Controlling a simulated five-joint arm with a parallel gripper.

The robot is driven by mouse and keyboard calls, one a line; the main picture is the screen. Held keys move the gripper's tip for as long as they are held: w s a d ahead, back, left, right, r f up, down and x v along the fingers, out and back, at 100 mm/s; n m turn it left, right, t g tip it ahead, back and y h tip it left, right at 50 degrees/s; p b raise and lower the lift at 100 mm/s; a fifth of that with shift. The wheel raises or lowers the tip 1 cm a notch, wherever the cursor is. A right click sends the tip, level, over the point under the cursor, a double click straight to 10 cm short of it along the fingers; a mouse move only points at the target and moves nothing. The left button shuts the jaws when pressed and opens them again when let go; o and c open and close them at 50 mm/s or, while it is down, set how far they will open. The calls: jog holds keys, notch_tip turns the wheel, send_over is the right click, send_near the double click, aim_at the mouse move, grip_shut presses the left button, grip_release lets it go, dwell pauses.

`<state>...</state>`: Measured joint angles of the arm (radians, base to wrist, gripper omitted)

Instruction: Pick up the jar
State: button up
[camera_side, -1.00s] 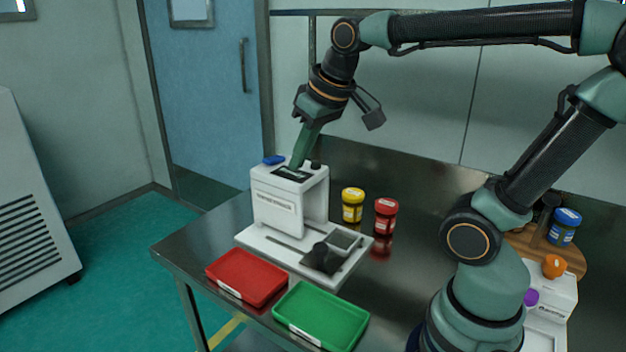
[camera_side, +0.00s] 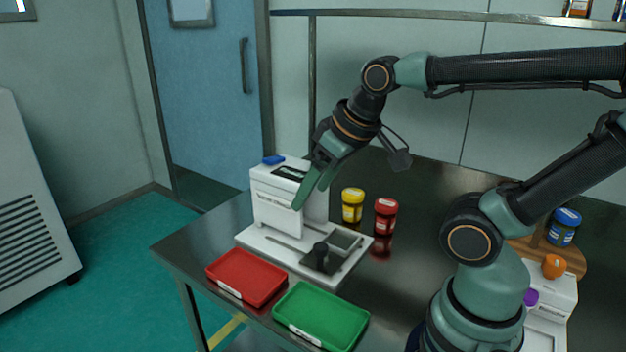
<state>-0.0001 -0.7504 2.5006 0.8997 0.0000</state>
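A yellow-lidded jar (camera_side: 352,206) stands upright on the steel table, right of the white sieve machine (camera_side: 277,207). A red-lidded jar (camera_side: 386,216) stands upright just right of it. A blue-lidded jar (camera_side: 563,228) stands on a round wooden board at the far right. My gripper (camera_side: 311,198) points down and left, in front of the machine's upper body in the picture and left of the yellow jar. Its two green fingers look apart, with nothing seen between them. The gripper hides part of the machine's top and right side.
A red tray (camera_side: 246,299) and a green tray (camera_side: 320,342) lie at the table's front edge. A small black-handled item (camera_side: 320,258) sits on the machine's base plate. A white device (camera_side: 549,301) stands at right. The table behind the jars is clear.

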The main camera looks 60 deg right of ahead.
jog(key=shift+o, duration=0.6)
jog(key=n+g, duration=0.6)
jog(key=n, duration=1)
send_near(386, 213)
jog(key=d, duration=0.1)
jog(key=w+d, duration=0.1)
jog(key=d, duration=0.1)
jog(key=shift+w, duration=0.1)
jog(key=shift+d+f, duration=0.15)
jog(key=shift+f, duration=0.25)
jog(key=f, duration=1.1)
jog(key=shift+s+f, duration=0.2)
jog(key=shift+s, duration=0.05)
jog(key=c, duration=1.4)
